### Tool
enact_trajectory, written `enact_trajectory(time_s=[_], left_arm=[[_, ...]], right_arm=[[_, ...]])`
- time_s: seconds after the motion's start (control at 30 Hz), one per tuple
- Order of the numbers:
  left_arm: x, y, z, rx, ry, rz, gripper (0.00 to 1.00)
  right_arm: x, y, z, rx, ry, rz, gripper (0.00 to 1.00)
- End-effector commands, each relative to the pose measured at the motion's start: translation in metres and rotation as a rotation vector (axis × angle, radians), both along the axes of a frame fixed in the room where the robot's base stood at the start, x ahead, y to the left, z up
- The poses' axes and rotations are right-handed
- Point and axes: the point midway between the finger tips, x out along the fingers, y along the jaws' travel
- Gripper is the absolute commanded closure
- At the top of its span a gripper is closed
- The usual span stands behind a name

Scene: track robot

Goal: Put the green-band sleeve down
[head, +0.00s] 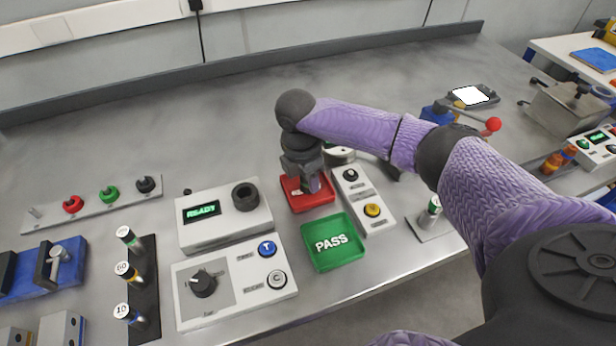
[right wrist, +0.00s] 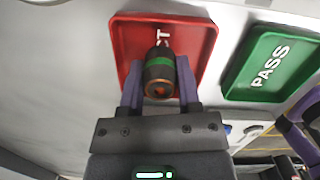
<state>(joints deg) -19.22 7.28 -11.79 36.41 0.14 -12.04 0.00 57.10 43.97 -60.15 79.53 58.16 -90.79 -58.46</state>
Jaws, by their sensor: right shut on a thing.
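My right gripper (head: 304,183) points down over the red tray (head: 322,203) on the bench. In the right wrist view the gripper (right wrist: 159,78) is shut on the green-band sleeve (right wrist: 160,64), a dark cylinder with a green ring and a copper-coloured end. The sleeve is between the two fingers, in front of the red tray (right wrist: 126,45), whose lettering it partly covers. I cannot tell whether it touches the tray floor. In the head view the gripper mostly hides the sleeve. My left gripper is not in view.
A green PASS tray (head: 311,241) lies just in front of the red tray. A READY box (head: 222,232) is to the left and a button box (head: 360,190) to the right. A rack (head: 143,275) of banded cylinders stands further left. Bare bench lies behind.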

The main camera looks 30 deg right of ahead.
Motion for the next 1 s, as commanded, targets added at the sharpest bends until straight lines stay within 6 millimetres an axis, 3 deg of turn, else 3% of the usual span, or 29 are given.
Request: enact_trajectory(time_s=[0.13, 0.17, 0.3, 0.63, 0.87, 1.0], left_arm=[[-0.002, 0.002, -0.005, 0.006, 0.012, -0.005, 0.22], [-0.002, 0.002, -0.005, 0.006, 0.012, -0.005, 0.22], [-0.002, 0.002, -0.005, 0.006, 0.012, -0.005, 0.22], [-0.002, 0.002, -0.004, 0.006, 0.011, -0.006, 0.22], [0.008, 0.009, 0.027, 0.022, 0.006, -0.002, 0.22], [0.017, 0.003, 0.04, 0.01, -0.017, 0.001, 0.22]], right_arm=[[0.0, 0.0, -0.009, 0.0, 0.002, 0.0, 1.0], [0.0, 0.0, -0.008, -0.001, 0.002, 0.0, 0.51], [0.0, 0.0, -0.009, 0.0, 0.002, 0.0, 0.22], [0.0, 0.0, -0.003, 0.001, 0.001, 0.0, 0.22], [0.001, 0.008, 0.065, 0.002, -0.004, -0.001, 0.22], [0.001, 0.012, 0.099, 0.001, -0.002, 0.0, 0.22]])
